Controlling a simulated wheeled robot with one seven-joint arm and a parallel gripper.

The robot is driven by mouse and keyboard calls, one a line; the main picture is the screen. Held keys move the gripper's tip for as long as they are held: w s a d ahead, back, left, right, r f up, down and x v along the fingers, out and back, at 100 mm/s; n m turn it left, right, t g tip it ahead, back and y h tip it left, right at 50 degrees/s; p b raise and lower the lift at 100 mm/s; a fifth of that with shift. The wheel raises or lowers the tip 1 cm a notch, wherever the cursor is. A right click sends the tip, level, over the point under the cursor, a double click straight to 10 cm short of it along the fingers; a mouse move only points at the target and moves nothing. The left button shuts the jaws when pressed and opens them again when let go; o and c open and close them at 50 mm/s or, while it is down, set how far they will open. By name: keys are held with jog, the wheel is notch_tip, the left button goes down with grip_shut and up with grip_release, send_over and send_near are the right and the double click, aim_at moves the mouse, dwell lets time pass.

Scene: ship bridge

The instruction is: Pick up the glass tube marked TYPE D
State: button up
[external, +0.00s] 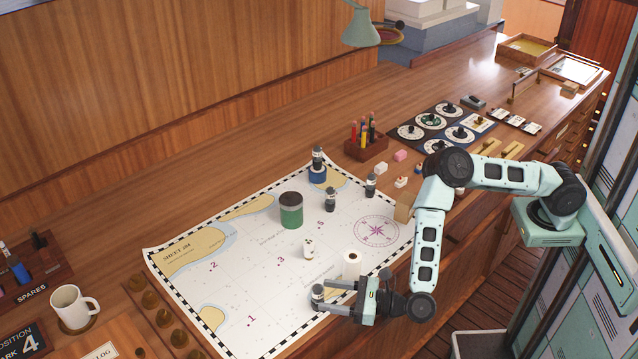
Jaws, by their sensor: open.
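Several small dark-topped tubes stand on the chart. One tube (317,294) is near the chart's lower right edge, at my gripper's fingertips. Another tube (330,199) and a third tube (371,185) stand farther back, and one more (318,158) sits on a blue base (317,174). Their labels are too small to read, so I cannot tell which is TYPE D. My gripper (326,295) is low over the chart, pointing left, with its fingers apart. The near tube appears at or between the fingertips; I cannot tell whether they touch it.
The chart (235,290) also bears a green can (291,211), a white roll (352,264) close behind my gripper and a small white piece (308,248). A pen holder (365,147) stands behind. A mug (72,307) and brown knobs (157,300) are at left. The chart's left half is mostly clear.

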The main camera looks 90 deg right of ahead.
jog(key=shift+w+d+r+p, duration=0.1)
jog(key=shift+w+d+p, duration=0.25)
jog(key=shift+w, duration=0.6)
jog(key=shift+w+d+f+p, duration=0.15)
jog(key=shift+w+p, duration=0.3)
jog(key=shift+w, duration=0.45)
jog(key=shift+w+d+r+p, duration=0.15)
jog(key=shift+w+d+p, duration=0.2)
jog(key=shift+w, duration=0.6)
jog(key=c, duration=1)
